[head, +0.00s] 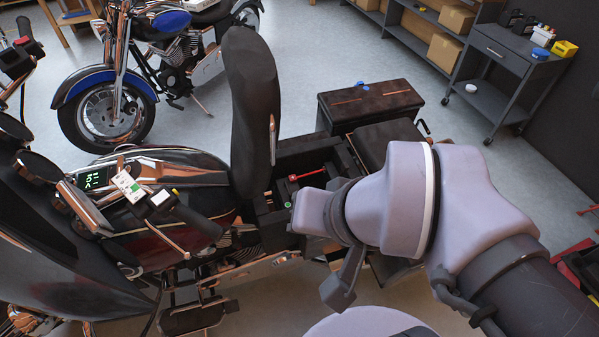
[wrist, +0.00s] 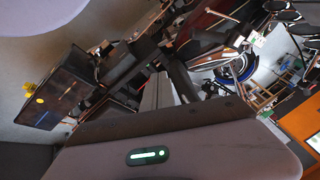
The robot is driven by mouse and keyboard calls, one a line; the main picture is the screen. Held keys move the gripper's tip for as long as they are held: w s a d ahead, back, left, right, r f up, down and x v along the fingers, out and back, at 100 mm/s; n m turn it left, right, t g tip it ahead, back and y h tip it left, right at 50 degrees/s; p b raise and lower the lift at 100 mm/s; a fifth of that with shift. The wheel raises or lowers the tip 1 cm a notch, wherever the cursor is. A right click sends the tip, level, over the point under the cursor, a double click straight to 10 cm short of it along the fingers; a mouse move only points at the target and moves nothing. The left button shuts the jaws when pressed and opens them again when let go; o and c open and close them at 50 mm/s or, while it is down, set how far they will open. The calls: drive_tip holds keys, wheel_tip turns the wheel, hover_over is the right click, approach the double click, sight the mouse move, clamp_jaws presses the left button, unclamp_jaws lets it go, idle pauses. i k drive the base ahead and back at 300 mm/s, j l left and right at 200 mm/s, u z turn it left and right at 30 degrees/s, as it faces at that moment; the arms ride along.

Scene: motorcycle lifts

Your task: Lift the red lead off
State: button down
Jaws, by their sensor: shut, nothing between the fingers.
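The red lead (head: 307,174) shows in the head view as a short red bar with a rounded end, in the open dark bay behind the raised seat (head: 250,105) of the near motorcycle. My gripper (head: 292,208) is just below it in the picture, over the near side of the bay. Its fingertips are hard to make out there. In the wrist view its grey fingers (wrist: 158,90) are together with nothing between them. My wrist and forearm hide the bay's right part.
A dark case (head: 370,103) stands behind the bay, with a blue item (head: 363,86) on top. A blue motorcycle (head: 110,100) stands at the back left. A grey trolley (head: 510,70) and shelves with boxes (head: 447,52) are at the back right. Open floor lies between.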

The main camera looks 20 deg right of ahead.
sight(293, 178)
drive_tip(key=i+l, duration=0.25)
drive_tip(key=i, duration=0.2)
drive_tip(key=i+l, duration=0.25)
drive_tip(key=i, duration=0.2)
drive_tip(key=j+u, duration=0.05)
